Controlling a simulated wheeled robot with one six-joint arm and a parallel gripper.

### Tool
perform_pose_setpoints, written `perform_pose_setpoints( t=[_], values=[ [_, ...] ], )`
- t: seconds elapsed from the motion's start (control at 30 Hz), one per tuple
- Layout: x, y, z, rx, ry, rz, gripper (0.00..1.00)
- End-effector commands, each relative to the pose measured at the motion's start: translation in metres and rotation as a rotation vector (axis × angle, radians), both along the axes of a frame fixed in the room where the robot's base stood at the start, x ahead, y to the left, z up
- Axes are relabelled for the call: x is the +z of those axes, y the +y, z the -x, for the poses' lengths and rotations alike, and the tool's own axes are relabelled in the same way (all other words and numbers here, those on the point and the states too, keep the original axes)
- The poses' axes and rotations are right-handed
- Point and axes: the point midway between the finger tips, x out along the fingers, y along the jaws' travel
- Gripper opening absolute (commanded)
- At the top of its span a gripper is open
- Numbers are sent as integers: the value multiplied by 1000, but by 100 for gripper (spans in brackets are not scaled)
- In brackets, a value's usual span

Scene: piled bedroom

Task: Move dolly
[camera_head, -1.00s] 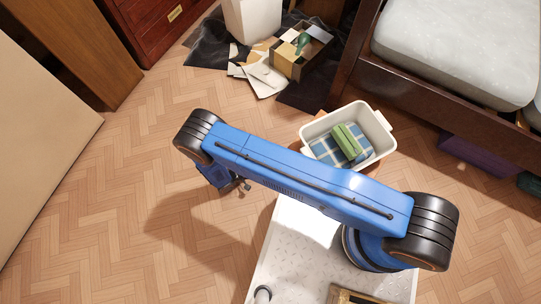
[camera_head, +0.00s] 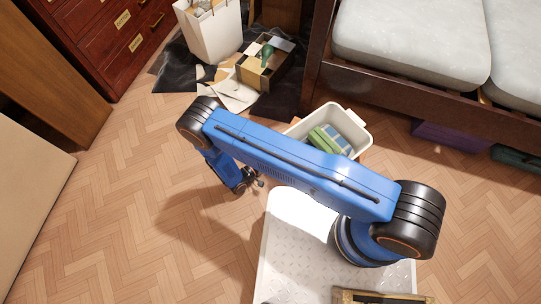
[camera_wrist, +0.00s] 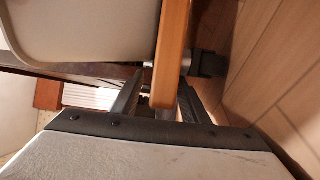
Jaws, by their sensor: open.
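The dolly (camera_wrist: 172,45) shows in the wrist view as an orange-brown wooden edge with a dark caster (camera_wrist: 208,65) beside it. A pale bin stands over it; in the head view this cream bin (camera_head: 359,135) holds a green item and blue checked cloth. Only a sliver of orange wood shows at the bin's left corner there. My gripper (camera_wrist: 160,90) is open, its dark fingers on either side of the wooden edge. Whether they touch it, I cannot tell. In the head view my gripper (camera_head: 256,182) is low over the floor, partly hidden by my arm.
A bed (camera_head: 400,75) stands close behind the bin, with a purple box (camera_head: 450,137) under it. A white bag (camera_head: 212,35) and an open carton (camera_head: 265,70) sit on dark sheeting at the back. The wooden floor at left (camera_head: 110,210) is clear.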

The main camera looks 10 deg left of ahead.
Motion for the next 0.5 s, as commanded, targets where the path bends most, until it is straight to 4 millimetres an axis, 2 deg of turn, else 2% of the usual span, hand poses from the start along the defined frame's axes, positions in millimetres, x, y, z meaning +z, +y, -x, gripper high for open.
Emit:
perform_pose_setpoints(
  t=[0.2,0.5],
  values=[
    [0,-11,-13,-1,-1,-1,41],
    [0,-13,-15,0,-1,-1,41]
  ],
)
